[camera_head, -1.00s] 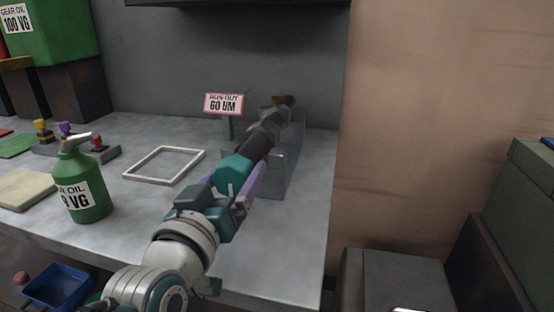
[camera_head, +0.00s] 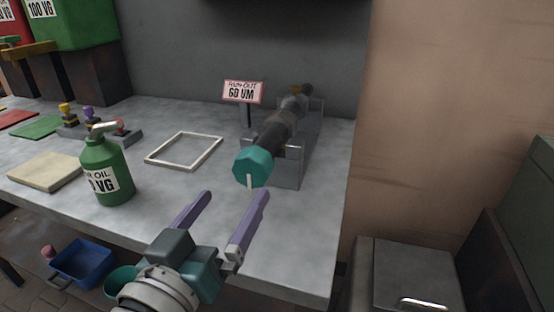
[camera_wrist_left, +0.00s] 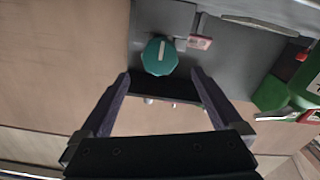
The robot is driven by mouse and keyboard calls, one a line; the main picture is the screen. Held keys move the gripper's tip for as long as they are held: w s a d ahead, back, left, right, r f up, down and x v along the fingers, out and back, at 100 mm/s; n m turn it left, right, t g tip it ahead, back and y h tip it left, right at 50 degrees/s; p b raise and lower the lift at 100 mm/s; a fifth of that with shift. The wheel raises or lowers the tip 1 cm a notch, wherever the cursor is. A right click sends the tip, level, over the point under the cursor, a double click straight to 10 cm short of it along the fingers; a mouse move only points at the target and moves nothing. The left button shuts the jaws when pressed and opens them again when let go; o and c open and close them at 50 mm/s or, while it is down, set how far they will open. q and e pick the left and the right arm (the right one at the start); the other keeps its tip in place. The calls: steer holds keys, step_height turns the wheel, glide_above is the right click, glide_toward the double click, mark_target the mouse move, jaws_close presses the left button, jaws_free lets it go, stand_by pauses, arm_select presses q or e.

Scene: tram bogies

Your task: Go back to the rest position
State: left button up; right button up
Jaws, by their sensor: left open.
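My left gripper (camera_head: 228,218) is open and empty, with two purple fingers spread apart over the front part of the grey bench (camera_head: 290,240). Beyond its fingertips, a dark shaft with a teal octagonal end (camera_head: 252,167) lies in a grey metal stand (camera_head: 290,165). The fingers are apart from the teal end. In the left wrist view, the teal end (camera_wrist_left: 160,56) with its white mark shows between and beyond the open fingers (camera_wrist_left: 160,88). My right gripper is in neither view.
A green oil can (camera_head: 105,170), a white square frame (camera_head: 184,150) and a beige pad (camera_head: 46,171) are on the bench to the left. A "RUN-OUT 60 UM" sign (camera_head: 243,92) stands behind. A blue bin (camera_head: 82,262) is below the bench. A grey cabinet (camera_head: 410,275) stands right.

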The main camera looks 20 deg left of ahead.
arm_select(q)
steer(key=shift+s, duration=0.35)
steer(key=s+a+r+m+g+p, duration=0.1)
steer(key=s+r+m+g+p, duration=0.1)
steer(key=s+r+g+p, duration=0.6)
steer(key=s+a+r+m+g+p, duration=0.2)
steer(key=s+m+g+p, duration=0.3)
steer(key=s, duration=0.8)
step_height(320, 180, up, 38)
steer(key=n+g+p, duration=0.1)
steer(key=n+p, duration=0.1)
steer(key=p, duration=3.4)
steer(key=shift+s+f+p, duration=0.2)
steer(key=shift+f+p, duration=0.05)
steer(key=shift+p, duration=0.05)
